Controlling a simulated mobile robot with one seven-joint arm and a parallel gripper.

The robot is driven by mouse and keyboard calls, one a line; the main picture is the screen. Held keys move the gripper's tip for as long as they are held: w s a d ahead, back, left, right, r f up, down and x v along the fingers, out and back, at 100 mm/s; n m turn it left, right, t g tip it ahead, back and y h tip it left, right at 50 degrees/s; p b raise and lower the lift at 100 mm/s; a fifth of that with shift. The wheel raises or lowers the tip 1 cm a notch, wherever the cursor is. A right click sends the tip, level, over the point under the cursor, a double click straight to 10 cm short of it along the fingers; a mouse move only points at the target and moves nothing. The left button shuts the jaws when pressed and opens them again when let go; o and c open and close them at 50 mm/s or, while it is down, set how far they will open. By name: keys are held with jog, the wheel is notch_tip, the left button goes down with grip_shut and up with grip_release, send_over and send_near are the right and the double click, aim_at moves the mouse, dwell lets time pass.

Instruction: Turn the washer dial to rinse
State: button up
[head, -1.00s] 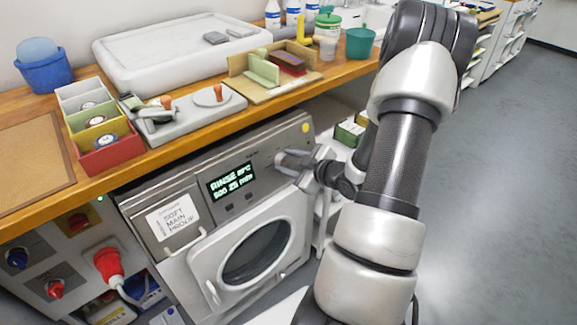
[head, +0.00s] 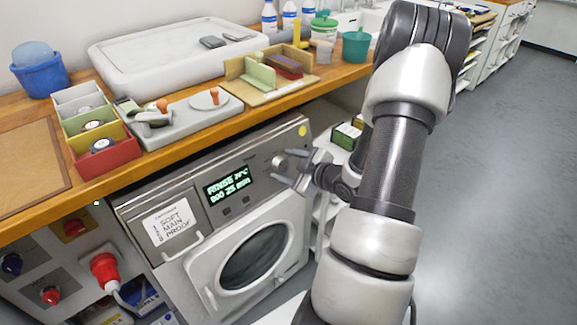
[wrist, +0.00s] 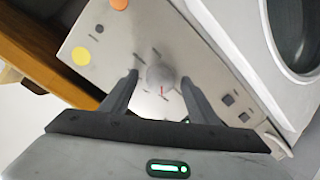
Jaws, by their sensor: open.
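The washer (head: 160,200) stands under the wooden counter, with its round door below the panel. Its lit display (head: 229,187) reads RINSE on the top line, with a time in minutes below. The round grey dial (wrist: 160,77) shows in the wrist view with a red mark on its lower edge; small printed marks around it are too small to read. The dial (head: 279,160) is small in the head view. My gripper (head: 288,168) is at the right of the panel. In the wrist view my gripper (wrist: 160,82) is open, one finger on each side of the dial, with gaps visible.
The washer door (head: 252,256) is closed. An orange button (wrist: 119,4) and a yellow sticker (wrist: 81,57) are on the panel near the dial. The counter edge (head: 200,129) overhangs above. Open floor (head: 500,200) lies to the right of my arm.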

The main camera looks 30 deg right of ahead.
jog(key=p+v, duration=0.3)
jog(key=v, duration=1.4)
jog(key=shift+s+p, duration=0.25)
jog(key=shift+p, duration=0.15)
jog(key=shift+w+d, duration=0.1)
